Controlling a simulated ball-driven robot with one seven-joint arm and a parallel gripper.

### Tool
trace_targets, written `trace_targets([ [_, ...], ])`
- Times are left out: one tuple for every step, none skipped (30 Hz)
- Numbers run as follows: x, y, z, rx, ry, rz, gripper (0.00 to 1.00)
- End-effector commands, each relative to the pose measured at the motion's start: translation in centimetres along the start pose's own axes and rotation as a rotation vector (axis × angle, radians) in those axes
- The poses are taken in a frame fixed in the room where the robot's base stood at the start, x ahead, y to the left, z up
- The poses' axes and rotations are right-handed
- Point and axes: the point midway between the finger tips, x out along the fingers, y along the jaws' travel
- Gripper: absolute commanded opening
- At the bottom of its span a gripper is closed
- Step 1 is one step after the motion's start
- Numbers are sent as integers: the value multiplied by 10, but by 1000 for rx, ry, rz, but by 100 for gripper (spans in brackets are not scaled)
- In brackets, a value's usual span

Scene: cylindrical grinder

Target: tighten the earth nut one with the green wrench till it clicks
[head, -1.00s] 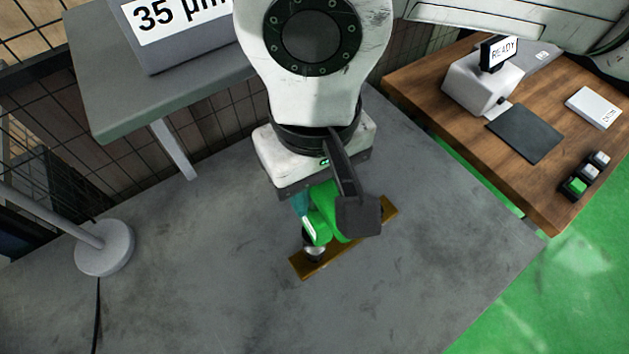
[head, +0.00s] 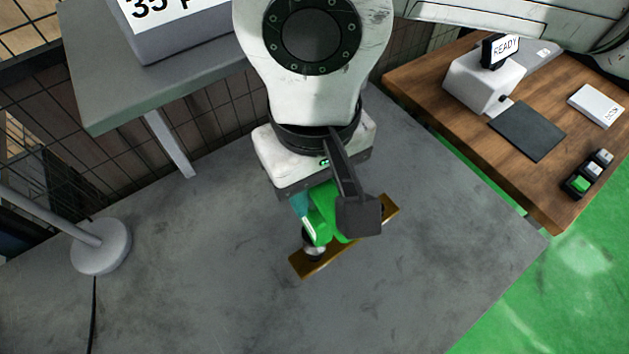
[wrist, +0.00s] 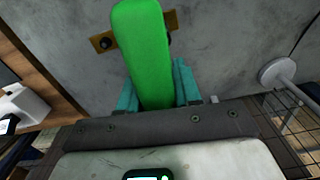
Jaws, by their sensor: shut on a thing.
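The green wrench (head: 319,218) is held in my gripper (head: 305,204), which is mostly hidden by my own wrist in the head view. In the wrist view the wrench (wrist: 143,50) runs between the teal fingers of my gripper (wrist: 157,90). A brass-coloured bar (head: 330,259) lies on the grey surface beneath the wrench. A round metal fitting (head: 314,250) sits at the bar's near left end, and the wrench's head end is over or at it. Whether the wrench seats on a nut there is hidden. In the wrist view the bar (wrist: 103,41) shows on both sides of the wrench, with a dark stud at each side.
A grey bench (head: 150,85) with a sign block stands at upper left. A lamp-like stand (head: 100,248) with a round base is at left. A wooden desk (head: 548,190) with a "READY" display (head: 500,51) is at right. The grey surface around the bar is clear.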

Motion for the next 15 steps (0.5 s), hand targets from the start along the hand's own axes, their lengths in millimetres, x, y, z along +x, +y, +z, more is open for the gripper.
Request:
trace_targets([
  [2,0,0,0,1,0,0],
  [3,0,0,0,1,0,0],
  [4,0,0,0,1,0,0],
  [4,0,0,0,1,0,0],
  [5,0,0,0,1,0,0],
  [6,0,0,0,1,0,0],
  [6,0,0,0,0,-1,0],
  [7,0,0,0,0,0,0],
  [8,0,0,0,0,-1,0],
  [8,0,0,0,0,-1,0],
  [9,0,0,0,0,-1,0],
  [10,0,0,0,0,-1,0],
  [11,0,0,0,0,-1,0],
  [11,0,0,0,0,-1,0],
  [12,0,0,0,0,-1,0],
])
